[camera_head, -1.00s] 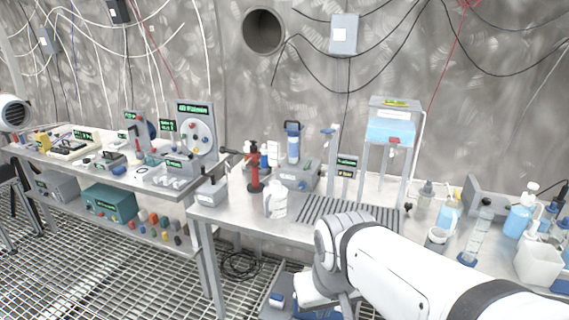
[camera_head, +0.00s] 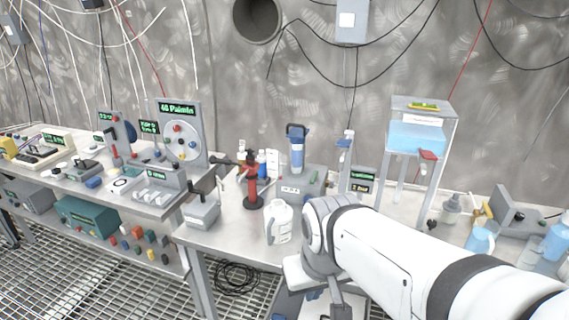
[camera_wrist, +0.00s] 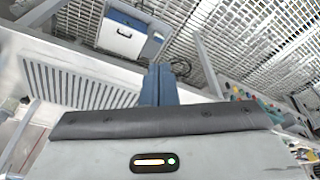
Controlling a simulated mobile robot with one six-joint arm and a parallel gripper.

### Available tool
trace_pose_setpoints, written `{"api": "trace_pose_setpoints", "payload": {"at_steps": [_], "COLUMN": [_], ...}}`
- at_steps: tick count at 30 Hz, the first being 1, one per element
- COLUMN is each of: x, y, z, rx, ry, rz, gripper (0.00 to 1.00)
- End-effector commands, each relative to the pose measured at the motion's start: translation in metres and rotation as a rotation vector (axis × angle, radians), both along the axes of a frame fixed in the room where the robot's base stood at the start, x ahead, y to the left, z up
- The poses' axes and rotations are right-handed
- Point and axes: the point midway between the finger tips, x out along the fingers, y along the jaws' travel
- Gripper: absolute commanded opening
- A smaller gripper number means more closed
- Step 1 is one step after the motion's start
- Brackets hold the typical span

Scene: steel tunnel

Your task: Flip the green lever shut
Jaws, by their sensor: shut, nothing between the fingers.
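I cannot pick out a green lever in either view. A red handle (camera_head: 428,155) shows on the front of the raised water tank (camera_head: 417,137). A blue-topped post (camera_head: 345,141) stands left of the tank. My gripper (camera_wrist: 159,72) is shut and empty in the wrist view, its bluish fingers together. The slotted drain area of the bench (camera_wrist: 80,84) lies to its left in that view. In the head view my white arm covers the front of the bench, hiding part of the drain area, and the fingertips are not clear.
A white jug (camera_head: 279,222), a red stand (camera_head: 253,185) and a grey box with an upright handle (camera_head: 202,211) stand near the bench's left end. Bottles (camera_head: 480,240) crowd the right. A second bench (camera_head: 150,205) with a dial panel (camera_head: 180,132) stands left, beyond a gap.

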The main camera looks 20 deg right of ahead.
Motion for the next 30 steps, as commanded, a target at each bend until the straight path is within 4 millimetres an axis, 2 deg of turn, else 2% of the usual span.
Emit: {"api": "trace_pose_setpoints", "payload": {"at_steps": [11, 14, 17, 19, 24, 27, 30], "x": [0.000, 0.011, 0.042, 0.077, 0.179, 0.232, 0.276], "y": [0.000, -0.005, -0.016, -0.036, -0.101, -0.139, -0.174], "z": [0.000, -0.001, -0.004, -0.007, -0.013, -0.019, -0.028], "rx": [0.000, -0.006, -0.020, -0.026, 0.024, 0.120, 0.256], "ry": [-0.001, -0.023, -0.095, -0.183, -0.473, -0.640, -0.791], "rz": [-0.001, -0.035, -0.128, -0.237, -0.517, -0.643, -0.738], "gripper": [0.00, 0.00, 0.00, 0.00, 0.00, 0.00, 0.00]}}
